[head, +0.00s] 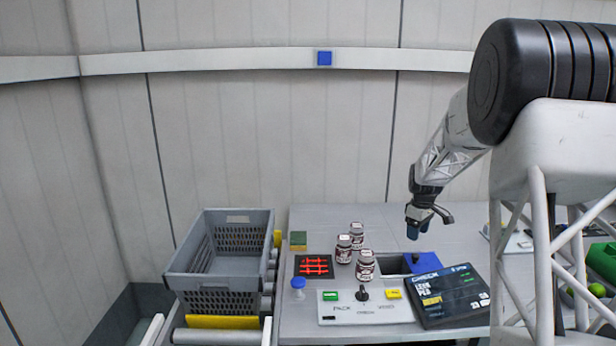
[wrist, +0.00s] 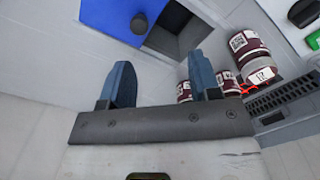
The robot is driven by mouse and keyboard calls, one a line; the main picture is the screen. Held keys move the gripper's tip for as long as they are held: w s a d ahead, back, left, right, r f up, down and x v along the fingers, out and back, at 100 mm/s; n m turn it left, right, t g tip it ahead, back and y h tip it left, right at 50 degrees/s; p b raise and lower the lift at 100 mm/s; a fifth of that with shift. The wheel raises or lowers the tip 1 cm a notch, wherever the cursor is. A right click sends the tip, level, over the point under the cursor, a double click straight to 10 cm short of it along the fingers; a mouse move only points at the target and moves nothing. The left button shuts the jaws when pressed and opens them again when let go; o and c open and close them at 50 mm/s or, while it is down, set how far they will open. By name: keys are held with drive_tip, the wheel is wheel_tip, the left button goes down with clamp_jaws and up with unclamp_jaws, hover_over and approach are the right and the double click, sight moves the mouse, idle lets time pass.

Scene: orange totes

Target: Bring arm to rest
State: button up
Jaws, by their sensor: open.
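My gripper (head: 428,228) hangs in the air above the right part of the grey table (head: 455,222), near the blue lid. In the wrist view its two blue fingers (wrist: 163,85) stand apart with nothing between them. Several dark red jars with white labels stand in a group left of it; one is this front jar (head: 365,265). Jars also show in the wrist view (wrist: 249,48), right of the fingers and partly hidden by the right one.
A blue sliding lid (head: 424,262) lies beside a dark opening (head: 392,264). A dark sign panel (head: 446,297) and a button panel (head: 340,312) are at the front. A grey crate (head: 239,215) stands empty at left. A blue knob (head: 298,284) stands upright. The table behind the jars is clear.

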drive_tip(key=s+a+r+m, duration=0.1)
drive_tip(key=s+a+r, duration=0.35)
drive_tip(key=s, duration=0.45)
drive_tip(key=s+a+r+m+t, duration=0.15)
drive_tip(key=s+a+r, duration=0.3)
drive_tip(key=s, duration=0.45)
drive_tip(key=s+a+r+m, duration=0.25)
drive_tip(key=s+r, duration=0.35)
drive_tip(key=s, duration=0.3)
drive_tip(key=s+a+f+m, duration=0.1)
drive_tip(key=s+a, duration=0.2)
drive_tip(key=s, duration=1.1)
drive_tip(key=s+a+f+m, duration=0.2)
drive_tip(key=s+a, duration=0.1)
drive_tip(key=s, duration=1.1)
drive_tip(key=shift+s+a+f+m+t, duration=0.15)
drive_tip(key=shift+a+m+t, duration=0.15)
drive_tip(key=shift+t, duration=0.15)
